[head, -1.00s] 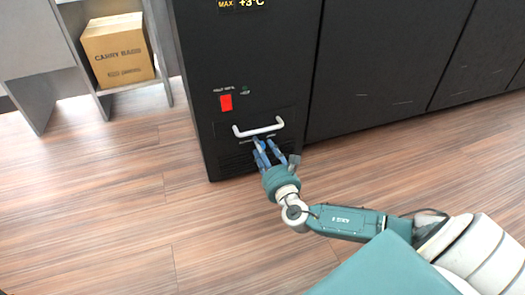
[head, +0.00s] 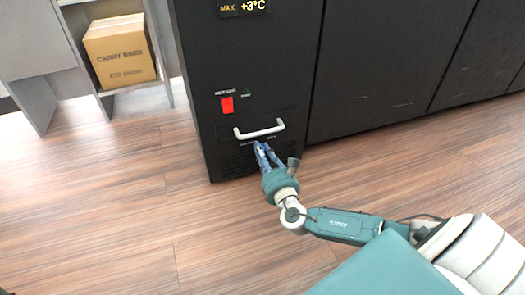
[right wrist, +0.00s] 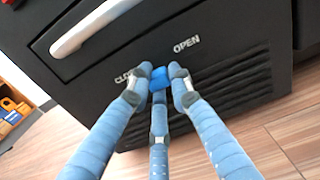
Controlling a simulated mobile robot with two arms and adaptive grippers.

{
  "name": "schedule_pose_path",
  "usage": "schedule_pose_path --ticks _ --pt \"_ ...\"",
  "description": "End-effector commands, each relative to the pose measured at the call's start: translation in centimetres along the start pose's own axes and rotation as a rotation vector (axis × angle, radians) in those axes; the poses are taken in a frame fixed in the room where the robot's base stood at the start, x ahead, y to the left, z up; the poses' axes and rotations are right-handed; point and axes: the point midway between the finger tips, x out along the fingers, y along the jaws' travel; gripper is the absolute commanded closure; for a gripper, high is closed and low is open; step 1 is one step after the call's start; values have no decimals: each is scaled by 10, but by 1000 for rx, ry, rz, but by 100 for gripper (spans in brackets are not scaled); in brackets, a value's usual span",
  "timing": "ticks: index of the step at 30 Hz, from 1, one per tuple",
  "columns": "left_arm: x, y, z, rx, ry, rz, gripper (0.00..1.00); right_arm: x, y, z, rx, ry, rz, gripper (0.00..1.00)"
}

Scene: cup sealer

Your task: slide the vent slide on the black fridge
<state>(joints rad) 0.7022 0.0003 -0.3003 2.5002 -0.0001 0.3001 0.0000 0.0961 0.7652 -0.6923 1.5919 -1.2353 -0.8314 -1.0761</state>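The black fridge (head: 255,60) stands upright in the head view, with vent slots low on its front. In the right wrist view the vent slide (right wrist: 160,77) shows as a small bright blue tab between a partly covered word beginning "CL" on the left and "OPEN" on the right. My right gripper (head: 262,147) is at the fridge's lower front, just below the white handle. In the right wrist view its fingertips are drawn in on both sides of the blue tab and appear to touch it. My left gripper is not in view.
The white bar handle (head: 259,131) sticks out just above my right gripper. A red switch (head: 227,104) is above it. Black cabinets (head: 390,60) adjoin the fridge on the right. A cardboard box (head: 119,52) sits on a shelf at the left. The wooden floor in front is clear.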

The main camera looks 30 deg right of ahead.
Motion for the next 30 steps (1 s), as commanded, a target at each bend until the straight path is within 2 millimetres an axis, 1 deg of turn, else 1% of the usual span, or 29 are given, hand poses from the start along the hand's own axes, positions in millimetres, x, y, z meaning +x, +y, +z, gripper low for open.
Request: schedule_pose_path --ticks 1,2,3,11,14,17,24,27,30 --pt "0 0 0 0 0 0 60 1 0 2 1 -3 0 67" --pt "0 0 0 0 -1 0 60 0 0 2 1 -3 0 61" --pt "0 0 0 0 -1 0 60 0 0 1 1 -2 0 59" --pt "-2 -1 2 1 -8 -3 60 0 0 0 0 0 0 59" --pt "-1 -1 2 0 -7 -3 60 -6 0 -1 0 2 1 59" --pt "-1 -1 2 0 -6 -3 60 -20 0 -2 -1 3 1 59" --pt "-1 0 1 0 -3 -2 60 -72 0 -2 0 4 2 59" --pt "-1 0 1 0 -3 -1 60 -91 0 -1 1 3 1 59" --pt "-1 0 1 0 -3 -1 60 -106 0 0 1 1 1 59"
